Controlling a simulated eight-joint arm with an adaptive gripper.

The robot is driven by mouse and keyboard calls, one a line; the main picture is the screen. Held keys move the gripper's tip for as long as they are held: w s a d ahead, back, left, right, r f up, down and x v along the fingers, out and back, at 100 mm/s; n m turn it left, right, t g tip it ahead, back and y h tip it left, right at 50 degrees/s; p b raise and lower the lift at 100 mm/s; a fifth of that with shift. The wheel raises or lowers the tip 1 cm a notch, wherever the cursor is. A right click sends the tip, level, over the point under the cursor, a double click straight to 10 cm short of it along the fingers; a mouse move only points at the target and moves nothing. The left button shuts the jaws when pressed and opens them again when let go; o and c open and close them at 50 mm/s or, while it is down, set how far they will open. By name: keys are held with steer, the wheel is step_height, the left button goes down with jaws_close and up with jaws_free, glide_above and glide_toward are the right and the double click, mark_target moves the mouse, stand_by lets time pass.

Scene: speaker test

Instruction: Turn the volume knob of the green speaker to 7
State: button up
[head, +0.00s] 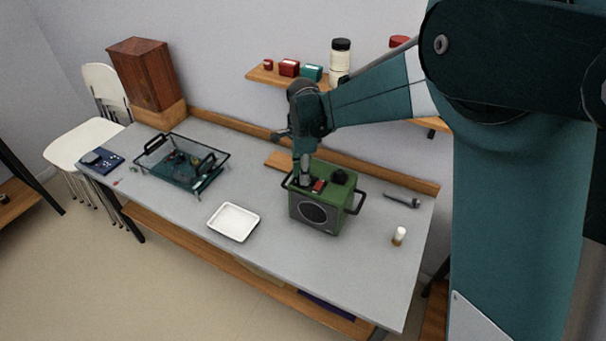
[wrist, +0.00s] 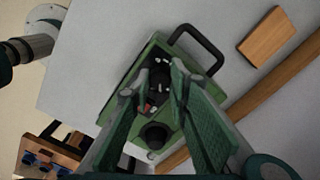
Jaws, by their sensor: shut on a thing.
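The green speaker (head: 306,197) stands on the bench, with a round grille on its front and a black handle on each side. Its green top also shows in the wrist view (wrist: 145,62). My gripper (head: 304,184) points down onto the left part of the top. In the wrist view my gripper (wrist: 155,86) has its fingertips on either side of a dark knob (wrist: 160,76), shut on it. A second black knob (head: 340,177) is free on the right part of the top, with a small red part (head: 319,185) between. The scale and pointer cannot be read.
A white tray (head: 233,222) lies left of the speaker. A glass-sided case (head: 183,163) stands farther left. A wrench-like tool (head: 402,201) and a small white-topped bottle (head: 399,236) are at right. A wooden block (wrist: 267,37) lies behind the speaker.

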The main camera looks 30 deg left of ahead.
stand_by(0.3)
steer(key=o, duration=0.6)
steer(key=shift+r, duration=0.1)
step_height(320, 180, up, 12)
steer(key=shift+f, duration=0.1)
stand_by(0.4)
stand_by(0.3)
steer(key=shift+d, duration=0.1)
